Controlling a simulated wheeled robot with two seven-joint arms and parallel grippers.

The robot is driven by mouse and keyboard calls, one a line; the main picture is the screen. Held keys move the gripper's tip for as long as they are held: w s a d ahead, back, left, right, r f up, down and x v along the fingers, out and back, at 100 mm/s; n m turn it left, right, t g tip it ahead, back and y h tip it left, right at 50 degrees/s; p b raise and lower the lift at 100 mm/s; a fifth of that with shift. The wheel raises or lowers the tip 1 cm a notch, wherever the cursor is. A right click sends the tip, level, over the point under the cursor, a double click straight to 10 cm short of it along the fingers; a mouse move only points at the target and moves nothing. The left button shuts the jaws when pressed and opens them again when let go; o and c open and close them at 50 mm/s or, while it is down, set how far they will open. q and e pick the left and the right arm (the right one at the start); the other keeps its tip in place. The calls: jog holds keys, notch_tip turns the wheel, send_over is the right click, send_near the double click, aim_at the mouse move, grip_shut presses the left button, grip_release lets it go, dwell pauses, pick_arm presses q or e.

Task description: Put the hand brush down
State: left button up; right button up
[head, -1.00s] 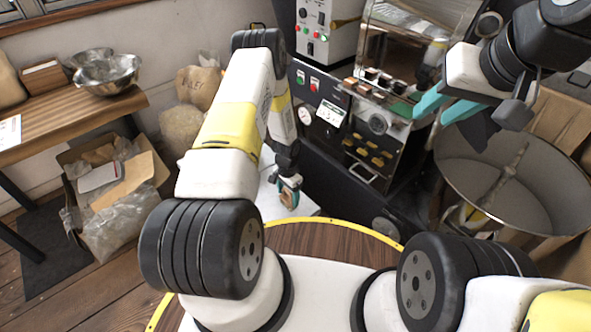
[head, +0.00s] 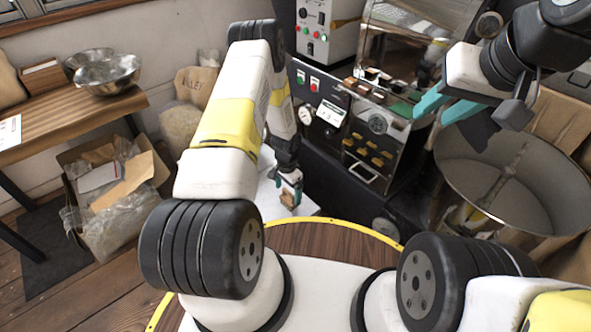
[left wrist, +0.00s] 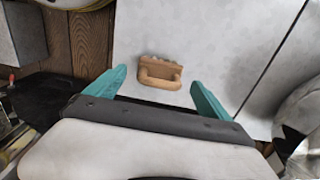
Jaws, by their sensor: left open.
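The hand brush (left wrist: 160,73) is a wooden block with a looped handle. In the left wrist view it lies on a pale grey surface (left wrist: 215,40), between and just beyond the fingertips. My left gripper (left wrist: 159,78) is open, with a teal finger on each side of the brush and gaps on both sides. In the head view my left gripper (head: 290,196) is small, low over the pale surface (head: 268,202), with the brown brush (head: 288,197) partly hidden by it. My right gripper (head: 432,110) is open and empty, high at the right, in front of the roaster.
A large round metal bin (head: 500,185) stands at the right. The roasting machine (head: 345,125) with its control panel is behind my left gripper. A wooden bench (head: 60,115) with metal bowls (head: 108,75) and a cardboard box (head: 150,165) of bags are at the left.

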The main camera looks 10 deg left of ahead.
pick_arm(q)
notch_tip(320, 180, up, 37)
jog(key=s+n+t, duration=0.2)
jog(key=n+t, duration=0.1)
jog(key=s+d+r+n+t+h, duration=0.2)
jog(key=s+r+n+t, duration=0.1)
jog(key=s+r, duration=1.5)
jog(key=s+n, duration=0.1)
jog(key=s, duration=0.3)
jog(key=shift+s+r, duration=0.15)
jog(key=shift+r, duration=0.05)
jog(key=shift+d, duration=0.1)
